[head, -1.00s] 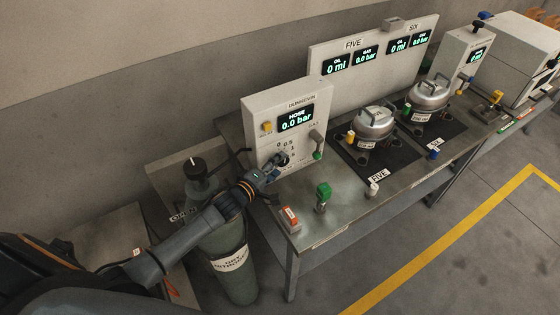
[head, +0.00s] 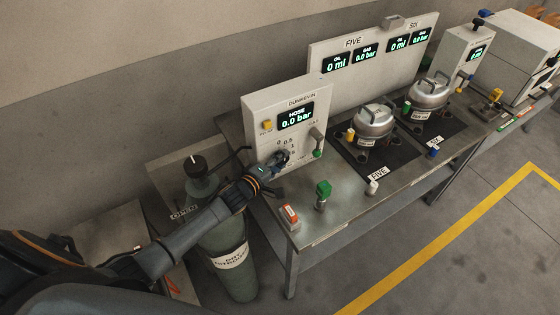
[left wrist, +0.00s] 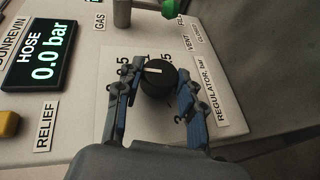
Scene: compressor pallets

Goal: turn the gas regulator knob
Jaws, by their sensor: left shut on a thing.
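The gas regulator knob (left wrist: 158,80) is black and round with a white mark, on the sloping front of the white HOSE panel (head: 260,110). In the left wrist view it sits between the two fingers of my left gripper (left wrist: 155,82). The gripper is shut on it, a finger on each side. In the head view my left gripper (head: 280,160) reaches the lower part of the panel and covers most of the knob. Part of the number scale shows around the knob. The HOSE display (head: 296,117) reads 0.0 bar. My right gripper is not in view.
A green gas cylinder (head: 233,278) stands below my left arm. A green-capped fitting (head: 322,190) and an orange-and-white block (head: 289,215) stand at the bench's front. The panel's valve lever (head: 318,140) is right of the gripper. Two silver compressors (head: 374,122) stand farther right.

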